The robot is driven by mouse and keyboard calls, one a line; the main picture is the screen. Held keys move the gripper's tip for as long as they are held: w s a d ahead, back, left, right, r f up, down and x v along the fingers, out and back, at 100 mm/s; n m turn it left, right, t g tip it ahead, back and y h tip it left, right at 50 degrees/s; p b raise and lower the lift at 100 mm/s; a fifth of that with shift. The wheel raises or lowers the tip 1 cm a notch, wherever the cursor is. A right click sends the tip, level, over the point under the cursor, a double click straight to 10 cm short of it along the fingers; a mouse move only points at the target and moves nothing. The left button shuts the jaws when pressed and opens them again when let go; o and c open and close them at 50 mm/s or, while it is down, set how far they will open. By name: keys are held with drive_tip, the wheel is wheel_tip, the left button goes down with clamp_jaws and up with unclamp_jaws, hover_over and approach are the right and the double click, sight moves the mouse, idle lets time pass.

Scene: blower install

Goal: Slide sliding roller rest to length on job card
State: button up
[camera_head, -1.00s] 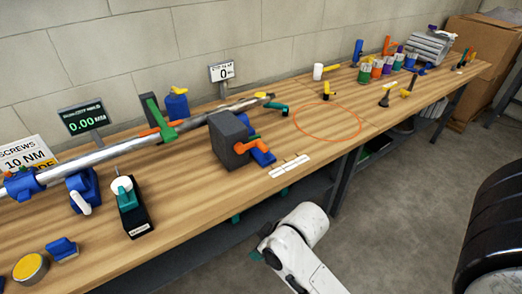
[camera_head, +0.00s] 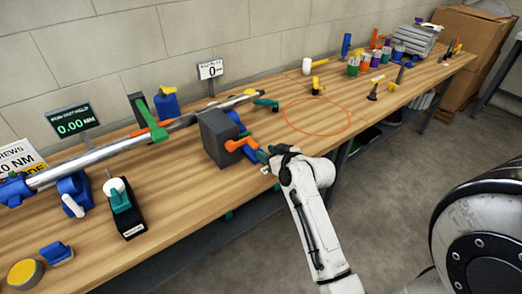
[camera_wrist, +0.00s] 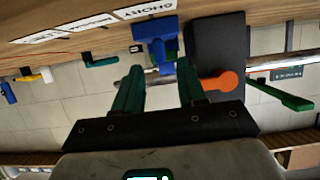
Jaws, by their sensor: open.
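A dark grey block (camera_head: 216,138) stands at the front middle of the bench, with an orange lever (camera_head: 238,144) on its front. A blue piece (camera_head: 236,120) sits against its right side, partly hidden; I take it as the sliding roller rest but cannot be sure. My gripper (camera_head: 264,156) is just right of the lever, low over the bench edge. In the wrist view its two green fingers (camera_wrist: 158,88) are apart, with the blue piece (camera_wrist: 155,45) beyond the gap and the orange lever (camera_wrist: 219,82) outside the right finger. No job card is clearly readable.
White labels (camera_wrist: 146,9), one reading SHORT, lie on the bench near the blue piece. An orange ring (camera_head: 318,116) marks clear bench to the right.

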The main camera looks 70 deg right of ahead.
sight(261, 150)
drive_tip(key=shift+x, duration=2.05)
clamp_jaws()
